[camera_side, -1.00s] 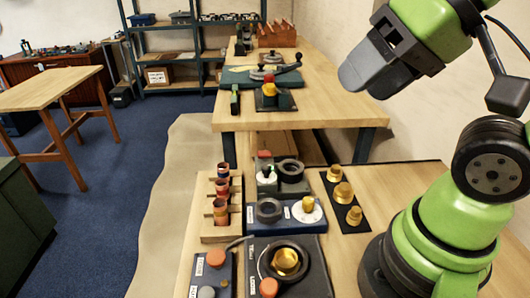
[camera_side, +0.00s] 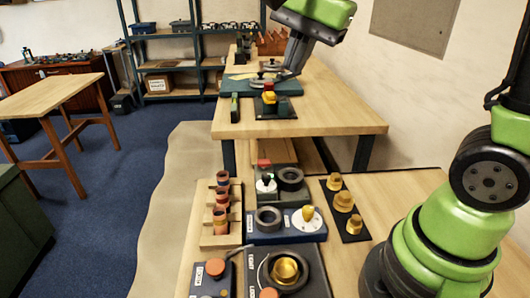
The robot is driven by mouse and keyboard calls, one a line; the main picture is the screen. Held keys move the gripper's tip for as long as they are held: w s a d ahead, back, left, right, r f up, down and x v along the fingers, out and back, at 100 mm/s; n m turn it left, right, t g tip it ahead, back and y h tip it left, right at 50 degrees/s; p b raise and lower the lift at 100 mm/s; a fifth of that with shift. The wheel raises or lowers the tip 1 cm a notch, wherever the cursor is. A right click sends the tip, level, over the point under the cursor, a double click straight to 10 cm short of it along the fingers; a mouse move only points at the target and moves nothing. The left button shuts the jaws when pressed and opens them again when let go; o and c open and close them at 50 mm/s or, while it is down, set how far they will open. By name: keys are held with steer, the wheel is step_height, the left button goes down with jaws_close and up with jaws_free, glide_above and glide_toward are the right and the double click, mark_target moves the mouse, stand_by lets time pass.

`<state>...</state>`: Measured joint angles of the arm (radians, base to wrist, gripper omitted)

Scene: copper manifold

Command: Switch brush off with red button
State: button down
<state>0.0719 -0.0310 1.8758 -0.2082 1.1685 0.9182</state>
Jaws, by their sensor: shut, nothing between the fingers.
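My gripper (camera_side: 282,76) is in the upper middle, shut and empty, pointing down over the back of the far bench. Several red or orange buttons show. One orange-red button (camera_side: 215,267) is on a dark blue box at the near left. Another orange button (camera_side: 269,293) is at the bottom edge, by the black ring unit with a brass cup (camera_side: 285,270). A red block (camera_side: 264,163) tops a small unit behind the black rings. A red-topped yellow piece (camera_side: 269,92) stands on a dark base on the far bench, close below my gripper in the picture. I cannot tell which unit is the brush; labels are too small.
A wooden rack with copper-coloured cups (camera_side: 222,205) stands at the left of the near bench. A black strip with brass fittings (camera_side: 343,201) lies at the right. A teal plate (camera_side: 245,84) lies on the far bench, whose right side is clear.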

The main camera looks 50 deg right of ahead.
steer(key=w+d+f+m+g, duration=0.2)
steer(key=w+f+m, duration=0.2)
steer(key=w+m, duration=0.15)
steer(key=m+g, duration=0.2)
steer(key=m, duration=0.4)
glide_above(265, 161)
steer(key=shift+h, duration=0.4)
steer(key=shift+f, duration=2.85)
steer(key=shift+a+f, duration=0.1)
step_height(265, 161, down, 14)
steer(key=shift+r, duration=0.15)
